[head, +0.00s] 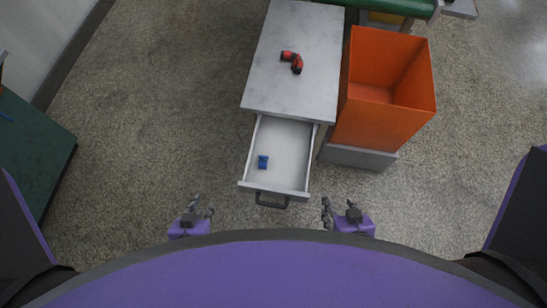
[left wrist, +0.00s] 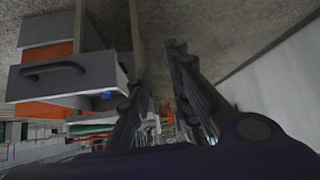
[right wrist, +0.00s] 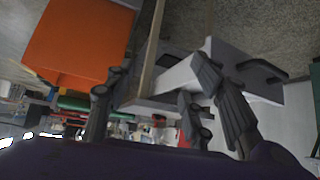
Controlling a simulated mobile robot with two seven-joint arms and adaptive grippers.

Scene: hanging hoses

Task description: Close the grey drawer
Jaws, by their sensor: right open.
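The grey drawer (head: 280,158) stands pulled out from the grey cabinet (head: 296,60), with a small blue object (head: 263,162) inside. Its dark handle (head: 272,201) is on the front face and also shows in the left wrist view (left wrist: 53,70). My left gripper (head: 198,207) is open and empty, left of the drawer front and apart from it. My right gripper (head: 340,207) is open and empty, to the right of the drawer front and apart from the handle. The drawer also shows in the right wrist view (right wrist: 180,75), partly hidden by my fingers.
A red and black tool (head: 293,61) lies on the cabinet top. An orange bin (head: 385,85) stands on a grey base right of the cabinet. A green cylinder (head: 390,6) is at the back. A dark green surface (head: 30,150) is far left. The floor left of the drawer is clear.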

